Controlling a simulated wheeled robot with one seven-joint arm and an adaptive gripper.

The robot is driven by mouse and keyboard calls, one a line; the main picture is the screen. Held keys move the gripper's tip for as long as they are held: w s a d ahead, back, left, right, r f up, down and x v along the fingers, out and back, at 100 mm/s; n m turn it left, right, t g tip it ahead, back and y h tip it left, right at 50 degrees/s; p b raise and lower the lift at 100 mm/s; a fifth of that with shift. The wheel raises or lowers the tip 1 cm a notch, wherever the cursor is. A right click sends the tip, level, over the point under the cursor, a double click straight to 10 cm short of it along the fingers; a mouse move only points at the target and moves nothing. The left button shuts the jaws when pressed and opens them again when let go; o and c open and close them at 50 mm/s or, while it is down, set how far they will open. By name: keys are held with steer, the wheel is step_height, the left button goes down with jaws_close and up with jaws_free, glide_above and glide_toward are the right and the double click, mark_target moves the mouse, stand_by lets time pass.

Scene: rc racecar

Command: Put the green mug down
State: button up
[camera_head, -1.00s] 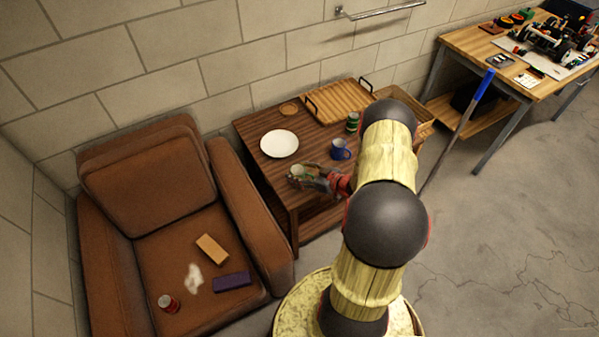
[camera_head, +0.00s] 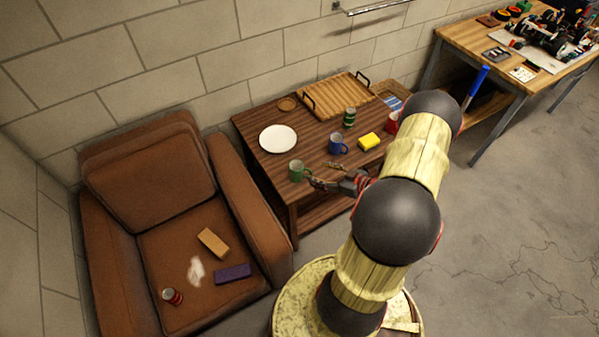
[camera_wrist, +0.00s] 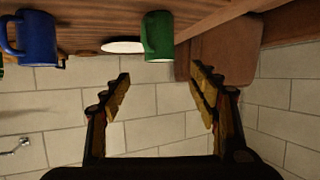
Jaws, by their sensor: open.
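The green mug (camera_head: 297,171) stands upright on the front part of the dark wooden side table (camera_head: 272,168), below the white plate in the head view. In the wrist view the green mug (camera_wrist: 158,37) shows at the top, beyond the fingertips, with the picture turned upside down. My gripper (camera_head: 322,175) is to the right of the mug, apart from it. In the wrist view my gripper (camera_wrist: 160,85) has its two fingers spread wide with nothing between them.
A brown armchair (camera_head: 150,170) stands left. A workbench (camera_head: 470,45) stands right.

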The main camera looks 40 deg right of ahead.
steer(key=w+d+r+g+h, duration=0.3)
steer(key=w+d+r+h, duration=0.15)
steer(key=w+r, duration=0.7)
steer(key=w+a+r+g+h, duration=0.1)
steer(key=a+r, duration=0.2)
steer(key=r, duration=0.5)
steer(key=w+a+r+h, duration=0.1)
steer(key=a+r, duration=0.2)
steer(key=r, duration=0.5)
steer(key=s+a+r+m+g, duration=0.1)
steer(key=s+a+r, duration=0.2)
steer(key=a+r, duration=0.3)
steer(key=s+a+r+m+g, duration=0.1)
steer(key=s+a+r, duration=0.3)
steer(key=a, duration=0.4)
steer(key=s+a+r+g+y, duration=0.1)
steer(key=s+a+y, duration=0.3)
steer(key=s+a, duration=1.2)
steer(key=shift+s+a+r+g, duration=0.2)
steer(key=shift+a+r+g, duration=0.1)
steer(key=shift+a, duration=0.95)
